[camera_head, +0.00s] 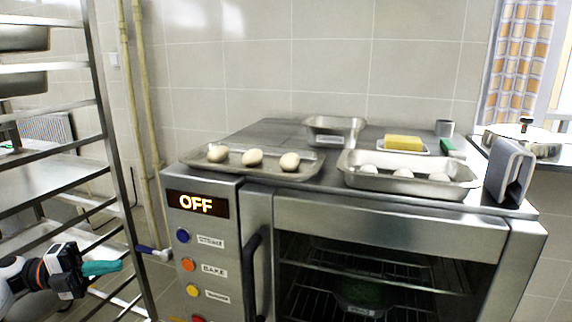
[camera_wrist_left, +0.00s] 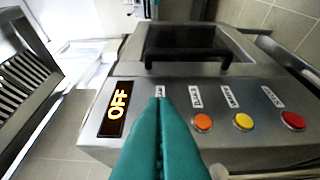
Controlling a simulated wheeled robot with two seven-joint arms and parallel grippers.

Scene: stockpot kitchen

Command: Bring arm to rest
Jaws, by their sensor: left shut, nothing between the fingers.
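My left gripper (camera_head: 102,268) is at the lower left of the head view, to the left of the oven's control panel. Its teal fingers are shut with nothing between them, and they also show together in the left wrist view (camera_wrist_left: 160,135). In the wrist view the fingertips overlap the panel near the first label and cover what lies below it. The oven (camera_head: 390,250) has a lit display reading OFF (camera_head: 198,204), which also shows in the wrist view (camera_wrist_left: 117,108). My right gripper is in neither view.
On the oven top are a tray with brown eggs (camera_head: 252,158), a tray with white eggs (camera_head: 408,184), a metal pan (camera_head: 334,130) and a yellow block (camera_head: 403,143). A metal rack (camera_head: 60,170) stands at the left, close to my left arm. Pipes (camera_head: 140,120) run up the wall.

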